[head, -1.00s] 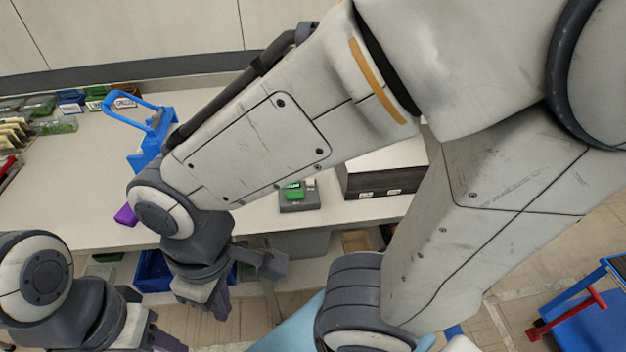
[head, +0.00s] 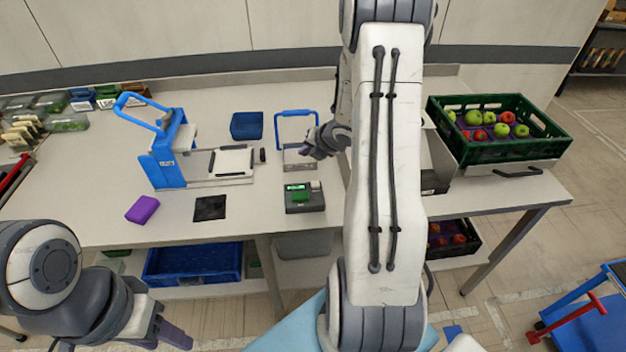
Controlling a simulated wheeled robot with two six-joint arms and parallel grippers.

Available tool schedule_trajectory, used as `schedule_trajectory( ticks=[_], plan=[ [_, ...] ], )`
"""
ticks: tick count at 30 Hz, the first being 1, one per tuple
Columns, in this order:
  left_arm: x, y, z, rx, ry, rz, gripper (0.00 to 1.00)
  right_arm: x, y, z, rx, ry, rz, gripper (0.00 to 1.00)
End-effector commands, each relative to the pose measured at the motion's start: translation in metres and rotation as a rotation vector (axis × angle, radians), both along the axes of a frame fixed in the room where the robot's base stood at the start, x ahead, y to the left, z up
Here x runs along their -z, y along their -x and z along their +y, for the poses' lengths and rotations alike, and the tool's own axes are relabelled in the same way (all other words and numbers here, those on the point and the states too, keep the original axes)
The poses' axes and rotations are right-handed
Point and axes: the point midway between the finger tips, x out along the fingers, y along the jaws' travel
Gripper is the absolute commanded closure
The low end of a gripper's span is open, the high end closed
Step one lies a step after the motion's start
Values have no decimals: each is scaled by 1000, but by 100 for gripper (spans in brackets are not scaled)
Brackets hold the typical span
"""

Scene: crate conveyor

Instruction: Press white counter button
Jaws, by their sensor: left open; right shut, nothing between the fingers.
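The counter (head: 304,203) is a small dark grey box with a green display, near the front edge of the table. A small white patch that looks like its button (head: 316,185) shows at its top right corner. My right gripper (head: 304,151) is shut and empty; in the picture it is just above the counter, beside a blue-handled frame. Its height over the table is hard to tell. My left gripper (head: 172,338) is open and empty at the lower left, in front of the table.
Left of the counter are a black square pad (head: 210,208), a purple block (head: 142,209) and a blue press-like device (head: 165,155). A blue bin (head: 247,125) stands behind. A green crate (head: 548,148) of apples is at the right. The table around the counter's front is clear.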

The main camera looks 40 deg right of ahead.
Motion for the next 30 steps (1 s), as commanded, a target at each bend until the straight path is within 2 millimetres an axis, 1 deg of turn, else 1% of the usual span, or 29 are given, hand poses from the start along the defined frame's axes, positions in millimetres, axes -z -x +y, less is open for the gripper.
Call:
schedule_trajectory(
  ticks=[1,3,6,16,20,26,30],
  plan=[
    [-2,0,0,0,0,0,50,6,7,-13,-38,20,-14,100],
    [-2,0,0,0,0,0,50,10,12,-22,-91,46,-34,100],
    [-3,0,0,0,0,0,50,12,16,-27,-132,66,-50,100],
    [-2,0,0,0,0,0,50,13,16,-27,-143,70,-55,100],
    [0,0,0,0,0,0,50,16,16,-27,-142,70,-54,100],
    [11,0,0,0,0,0,50,31,16,-27,-140,69,-54,100],
    [24,0,0,1,0,0,50,49,16,-27,-141,68,-54,100]
  ],
)
